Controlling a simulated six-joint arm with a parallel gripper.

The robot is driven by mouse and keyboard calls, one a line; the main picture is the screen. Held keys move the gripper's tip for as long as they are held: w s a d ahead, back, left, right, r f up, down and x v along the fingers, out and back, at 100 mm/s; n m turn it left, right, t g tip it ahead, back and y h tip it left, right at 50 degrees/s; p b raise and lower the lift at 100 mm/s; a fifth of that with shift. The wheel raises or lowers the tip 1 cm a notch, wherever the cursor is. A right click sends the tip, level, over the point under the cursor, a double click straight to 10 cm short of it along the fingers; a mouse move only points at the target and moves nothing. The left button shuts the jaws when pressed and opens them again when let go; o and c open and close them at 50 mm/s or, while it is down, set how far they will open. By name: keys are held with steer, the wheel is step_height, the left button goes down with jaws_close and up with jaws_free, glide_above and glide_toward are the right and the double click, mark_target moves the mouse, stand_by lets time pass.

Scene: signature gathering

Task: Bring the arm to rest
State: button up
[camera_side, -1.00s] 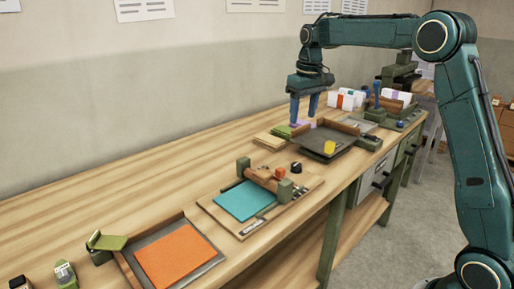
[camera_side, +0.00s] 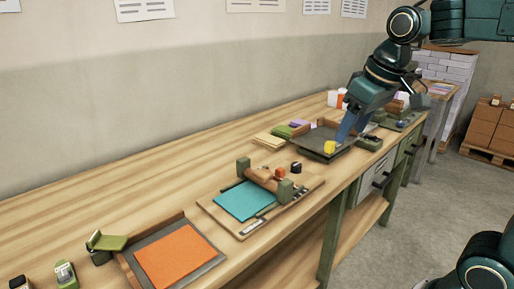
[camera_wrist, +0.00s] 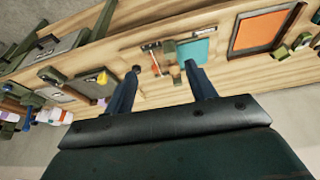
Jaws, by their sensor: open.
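My gripper (camera_side: 345,130) hangs tilted in front of the dark tray at the far part of the bench in the side view, on the end of my folded teal arm. In the wrist view my gripper (camera_wrist: 160,80) has its two blue fingers spread wide with nothing between them but the bench further off. No held object shows in either view. In the side view my arm covers part of the dark tray (camera_side: 312,145) and things behind it.
The wooden bench (camera_side: 130,186) runs along the wall.

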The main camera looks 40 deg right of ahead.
steer(key=s+a+f+t, duration=0.1)
steer(key=s+a+f, duration=0.2)
steer(key=s+f, duration=0.3)
steer(key=shift+s+n+t, duration=0.3)
steer(key=shift+s, duration=2.4)
